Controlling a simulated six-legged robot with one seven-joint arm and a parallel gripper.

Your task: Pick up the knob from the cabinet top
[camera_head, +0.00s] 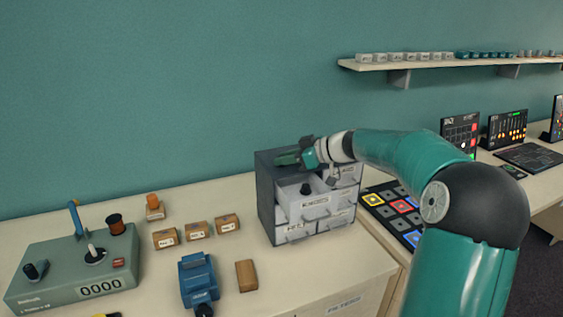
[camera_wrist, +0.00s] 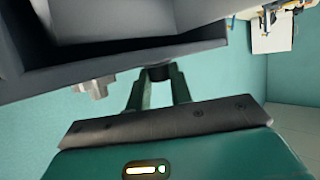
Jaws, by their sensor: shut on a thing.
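The small drawer cabinet (camera_head: 265,200) stands on the table with a dark grey casing and light drawers. My gripper (camera_head: 287,158) reaches in from the right, low over the cabinet top. In the wrist view its two green fingers (camera_wrist: 158,84) are shut on a small dark knob (camera_wrist: 159,72). The knob is close against the dark cabinet edge (camera_wrist: 120,62); I cannot tell whether it still touches the top. In the head view I cannot make out the held knob. Another dark knob (camera_head: 306,188) is in the open drawer (camera_head: 302,207) labelled KNOBS.
A control box (camera_head: 70,270) with levers and a counter stands at left. Several small brown blocks (camera_head: 196,231) and a blue device (camera_head: 198,279) lie between it and the cabinet. A button panel (camera_head: 392,222) is at the right. A wall shelf (camera_head: 440,64) hangs above.

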